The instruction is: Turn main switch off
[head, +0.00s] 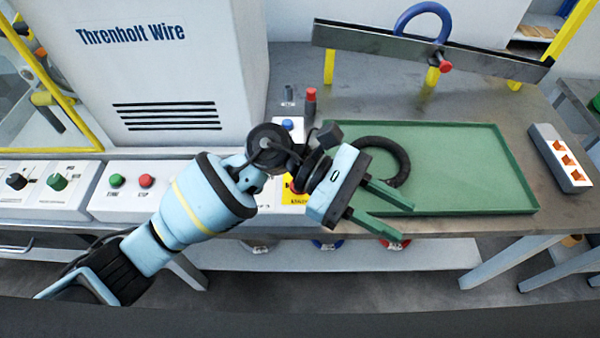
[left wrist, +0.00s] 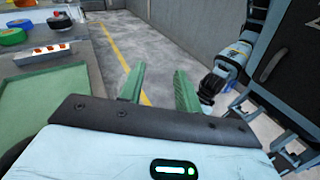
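A yellow plate (head: 294,198) with a bit of red at its upper edge sits on the white control panel, mostly hidden behind my left wrist. It may be the main switch, but its position cannot be read. My left gripper (head: 404,224) is open and empty, to the right of the plate, over the front edge of the green tray (head: 470,140). Its two green fingers are apart and clear of anything in the left wrist view (left wrist: 160,72). My right gripper (left wrist: 211,88) shows dark and small at the right of that view; its opening is unclear.
The panel has a green start button (head: 117,181), a red stop button (head: 147,181), a black knob (head: 16,181) and a green knob (head: 57,182). A black coil (head: 400,160) lies in the tray. A grey box with orange-lit switches (head: 562,158) stands at right.

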